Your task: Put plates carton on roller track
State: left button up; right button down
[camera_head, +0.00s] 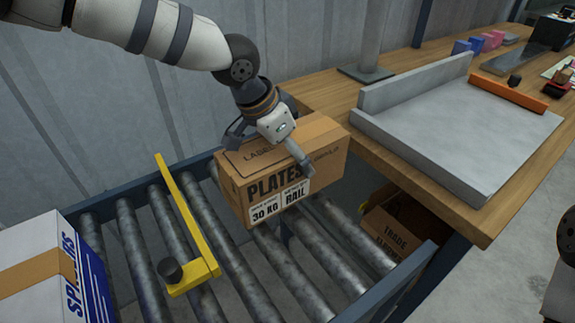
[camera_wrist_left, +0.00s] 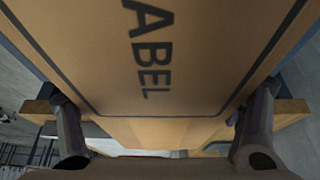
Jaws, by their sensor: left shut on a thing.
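The plates carton (camera_head: 268,190) is a brown box printed "PLATES", "30 KG" and "RAIL". In the head view it is over the right part of the roller track (camera_head: 240,265), slightly tilted. I cannot tell whether it touches the rollers. My left gripper (camera_head: 270,155) comes from above and is shut on the carton, one finger on its near printed side and one on its far side. In the left wrist view the carton's labelled top (camera_wrist_left: 155,55) fills the middle, between the fingers. My right gripper is not in view.
A yellow stop bar (camera_head: 190,225) with a black knob lies across the rollers left of the carton. A white and blue box (camera_head: 50,270) stands at the left end. A wooden bench (camera_head: 400,75) with a grey tray (camera_head: 460,125) is at the right. An open carton (camera_head: 395,222) sits below it.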

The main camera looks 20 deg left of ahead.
aim_at(265, 149)
pick_arm(q)
jog(key=f, duration=0.3)
jog(key=shift+a+f, duration=0.2)
jog(key=shift+a, duration=0.05)
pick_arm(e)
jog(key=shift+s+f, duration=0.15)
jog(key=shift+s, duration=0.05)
pick_arm(q)
jog(key=o, duration=1.9)
jog(key=shift+f, duration=0.1)
jog(key=p+v, duration=0.1)
jog(key=v, duration=1)
jog(key=shift+r+p, duration=0.3)
jog(key=shift+p, duration=0.1)
jog(key=shift+s+a+r, duration=0.2)
jog(key=shift+r, duration=0.05)
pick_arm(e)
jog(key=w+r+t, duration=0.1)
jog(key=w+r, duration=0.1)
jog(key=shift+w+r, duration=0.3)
pick_arm(q)
jog(key=shift+f, duration=0.1)
